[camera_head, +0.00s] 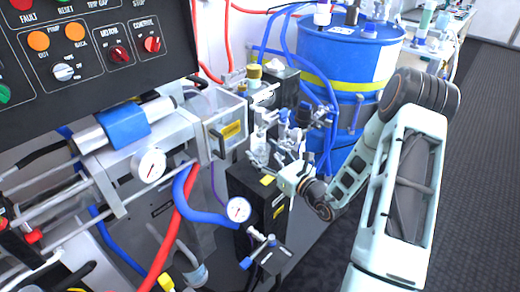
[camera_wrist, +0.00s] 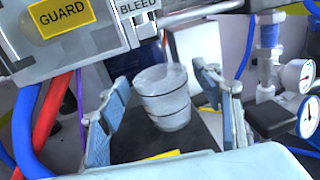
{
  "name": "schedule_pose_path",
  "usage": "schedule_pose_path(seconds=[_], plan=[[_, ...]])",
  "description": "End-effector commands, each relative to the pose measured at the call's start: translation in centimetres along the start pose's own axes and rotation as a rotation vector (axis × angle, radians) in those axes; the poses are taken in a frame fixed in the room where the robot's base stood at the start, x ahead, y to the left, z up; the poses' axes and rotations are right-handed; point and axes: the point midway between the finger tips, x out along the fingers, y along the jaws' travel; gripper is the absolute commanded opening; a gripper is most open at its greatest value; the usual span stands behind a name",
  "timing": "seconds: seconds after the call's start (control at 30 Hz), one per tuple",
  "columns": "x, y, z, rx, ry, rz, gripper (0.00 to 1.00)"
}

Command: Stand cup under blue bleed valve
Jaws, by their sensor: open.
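A clear cup (camera_wrist: 165,100) with dark bands stands upright on a dark flat surface in the wrist view, below a panel marked BLEED (camera_wrist: 138,8). My gripper (camera_wrist: 165,82) is open, with one blue-grey finger on each side of the cup and visible gaps between. In the head view the cup (camera_head: 259,149) shows small on top of a black box (camera_head: 258,192), with my gripper (camera_head: 275,160) close by on its right. Small blue valve parts (camera_head: 284,115) show above and right of the cup. I cannot tell which is the bleed valve, or whether the cup is under it.
A GUARD-labelled housing (camera_wrist: 60,17) and red and blue hoses (camera_wrist: 55,115) are left of the gripper. Pressure gauges (camera_wrist: 298,72) and pipework are on the right. A blue drum (camera_head: 350,62) stands behind my arm. Open dark floor (camera_head: 475,150) lies to the right.

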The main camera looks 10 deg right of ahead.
Motion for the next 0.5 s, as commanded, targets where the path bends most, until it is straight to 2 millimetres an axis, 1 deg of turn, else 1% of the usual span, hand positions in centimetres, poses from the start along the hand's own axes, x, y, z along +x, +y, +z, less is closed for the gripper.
schedule_pose_path(seconds=[0.03,0.1,0.3,0.4,0.5], plan=[[-1.4,-0.1,0.0,0.003,0.003,-0.005,0.60],[-3.0,-0.1,0.0,0.002,0.002,-0.004,0.60],[-7.3,-0.1,0.0,0.002,0.001,-0.004,0.60],[-8.7,-0.1,0.0,0.000,0.001,-0.003,0.60],[-9.7,0.0,0.0,0.001,0.000,-0.002,0.60]])
